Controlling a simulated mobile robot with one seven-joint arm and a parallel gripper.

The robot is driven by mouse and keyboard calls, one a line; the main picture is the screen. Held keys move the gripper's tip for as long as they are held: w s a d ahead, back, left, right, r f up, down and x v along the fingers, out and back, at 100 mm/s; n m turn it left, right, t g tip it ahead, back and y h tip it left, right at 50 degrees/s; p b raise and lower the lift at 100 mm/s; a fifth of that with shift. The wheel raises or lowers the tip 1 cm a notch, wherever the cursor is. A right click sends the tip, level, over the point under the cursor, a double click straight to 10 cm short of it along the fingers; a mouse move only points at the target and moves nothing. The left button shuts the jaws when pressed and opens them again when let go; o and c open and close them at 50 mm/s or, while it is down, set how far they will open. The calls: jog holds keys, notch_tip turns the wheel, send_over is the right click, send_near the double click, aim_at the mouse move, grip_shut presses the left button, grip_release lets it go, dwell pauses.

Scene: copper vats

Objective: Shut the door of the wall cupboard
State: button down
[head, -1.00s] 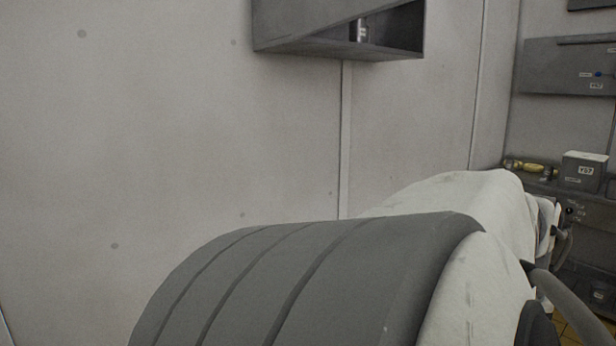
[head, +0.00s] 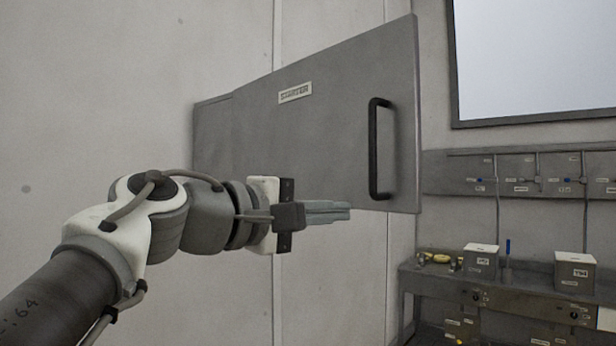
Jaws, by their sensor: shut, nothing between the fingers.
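The grey door (head: 335,110) of the wall cupboard stands out from the left wall, its outer face towards me. It bears a small white label (head: 295,93) and a black upright bar handle (head: 374,150) near its right edge. A narrow strip of the grey cupboard (head: 212,135) shows at the left, and the inside is hidden. My gripper (head: 346,211) is shut and empty, its fingers pointing right. In the picture the fingertips overlap the door's lower edge, left of and below the handle. I cannot tell whether they touch it.
A workbench (head: 520,290) stands at the back right, with grey boxes (head: 575,272) and yellow fittings on it. A grey panel with hoses (head: 540,172) and a large pale screen (head: 535,60) are on the wall above. The left wall is bare.

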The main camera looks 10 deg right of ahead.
aim_at(397, 194)
jog(key=x, duration=0.4)
jog(key=r+p+x, duration=0.1)
jog(key=x, duration=0.3)
jog(key=r+p+x, duration=0.1)
jog(key=x, duration=0.3)
jog(key=shift+w+d+r, duration=0.15)
jog(key=shift+w, duration=0.2)
jog(key=shift+d+t, duration=0.15)
jog(key=shift+t, duration=0.15)
